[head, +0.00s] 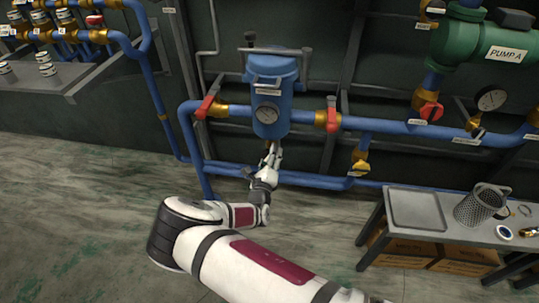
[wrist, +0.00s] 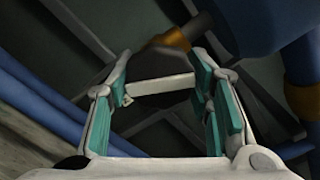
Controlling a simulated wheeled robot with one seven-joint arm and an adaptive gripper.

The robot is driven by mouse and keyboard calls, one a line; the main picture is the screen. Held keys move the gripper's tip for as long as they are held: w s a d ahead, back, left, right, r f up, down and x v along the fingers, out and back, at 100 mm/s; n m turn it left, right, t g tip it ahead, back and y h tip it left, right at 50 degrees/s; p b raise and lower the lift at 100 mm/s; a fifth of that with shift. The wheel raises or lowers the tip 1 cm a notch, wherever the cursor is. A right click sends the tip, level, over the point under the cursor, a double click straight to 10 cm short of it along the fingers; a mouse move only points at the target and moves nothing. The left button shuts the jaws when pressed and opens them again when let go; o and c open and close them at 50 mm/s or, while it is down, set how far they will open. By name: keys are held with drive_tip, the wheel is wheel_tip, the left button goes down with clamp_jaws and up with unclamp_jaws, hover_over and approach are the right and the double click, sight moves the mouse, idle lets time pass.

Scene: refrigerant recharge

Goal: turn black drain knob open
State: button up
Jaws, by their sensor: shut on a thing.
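The blue filter housing (head: 272,85) stands upright on the back wall, with a dial gauge on its front. My gripper (head: 273,156) is directly below it, pointing up at its underside. In the wrist view the two teal-padded fingers (wrist: 160,72) stand apart, shut on the drain knob under the housing.
Red-handled valves (head: 207,106) and (head: 327,119) flank the housing on the blue pipe. A lower blue pipe (head: 310,180) runs behind my gripper. A bench with a grey tray (head: 416,222) and a perforated metal basket (head: 478,204) stands at right. The floor at left is clear.

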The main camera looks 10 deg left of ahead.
drive_tip(key=n, duration=0.5)
drive_tip(key=shift+n, duration=0.4)
idle(0.3)
drive_tip(key=o, duration=1.2)
drive_tip(key=shift+c, duration=0.2)
drive_tip(key=shift+s, duration=0.1)
drive_tip(key=s, duration=1.2)
drive_tip(key=shift+a, duration=0.2)
